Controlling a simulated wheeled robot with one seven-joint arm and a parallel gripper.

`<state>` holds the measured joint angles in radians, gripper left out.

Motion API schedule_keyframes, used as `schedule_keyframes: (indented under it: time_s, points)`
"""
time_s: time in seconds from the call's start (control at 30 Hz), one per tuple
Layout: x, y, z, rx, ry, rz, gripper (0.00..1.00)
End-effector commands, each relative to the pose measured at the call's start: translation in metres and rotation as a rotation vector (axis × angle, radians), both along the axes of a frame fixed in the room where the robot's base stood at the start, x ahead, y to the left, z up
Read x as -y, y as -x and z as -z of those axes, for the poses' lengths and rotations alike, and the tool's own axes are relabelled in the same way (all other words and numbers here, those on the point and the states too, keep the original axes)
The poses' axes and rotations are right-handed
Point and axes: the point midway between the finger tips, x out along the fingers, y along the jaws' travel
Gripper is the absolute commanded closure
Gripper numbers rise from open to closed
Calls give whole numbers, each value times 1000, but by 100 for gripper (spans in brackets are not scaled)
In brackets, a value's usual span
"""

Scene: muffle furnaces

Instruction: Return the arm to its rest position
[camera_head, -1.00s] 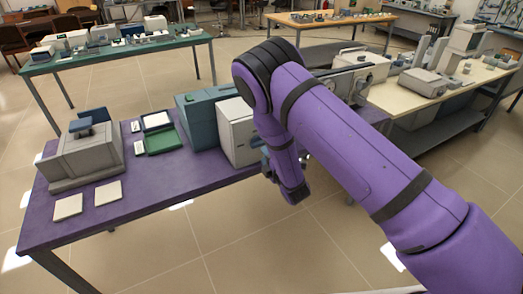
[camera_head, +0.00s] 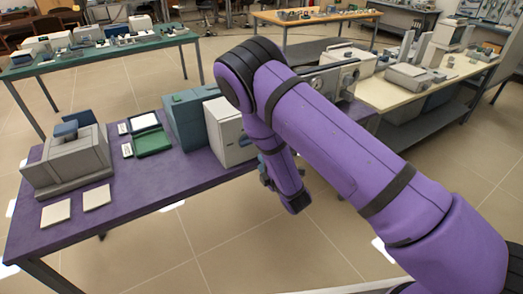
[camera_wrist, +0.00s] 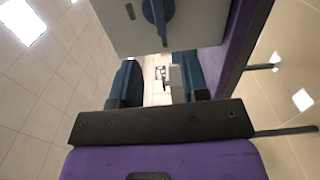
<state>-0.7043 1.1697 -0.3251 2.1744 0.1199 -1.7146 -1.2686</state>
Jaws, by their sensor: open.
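My purple arm (camera_head: 330,130) reaches in from the lower right in the head view and bends down at its elbow, in front of the right part of the purple table (camera_head: 150,190). My gripper is mostly hidden behind the forearm there. In the wrist view my gripper (camera_wrist: 158,82) shows two dark blue fingers standing apart, with nothing between them. Beyond the fingers is a pale grey cabinet face with a blue knob (camera_wrist: 158,12), close to the fingertips.
A white-fronted furnace (camera_head: 228,130) stands just left of my forearm. A grey furnace (camera_head: 68,160), a green tray (camera_head: 153,142) and two white tiles (camera_head: 97,197) are further left. Open floor (camera_head: 230,230) lies before the table. A cream table (camera_head: 400,98) stands behind my arm.

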Motion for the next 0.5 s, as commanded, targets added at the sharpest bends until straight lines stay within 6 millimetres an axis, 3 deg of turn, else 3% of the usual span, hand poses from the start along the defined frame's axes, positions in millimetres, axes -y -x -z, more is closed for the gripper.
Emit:
schedule_keyframes:
  time_s: [0.27,0.5]
  points:
    - [3,-8,-14,-32,-30,28,58]
    - [23,-36,-69,-192,-167,150,58]
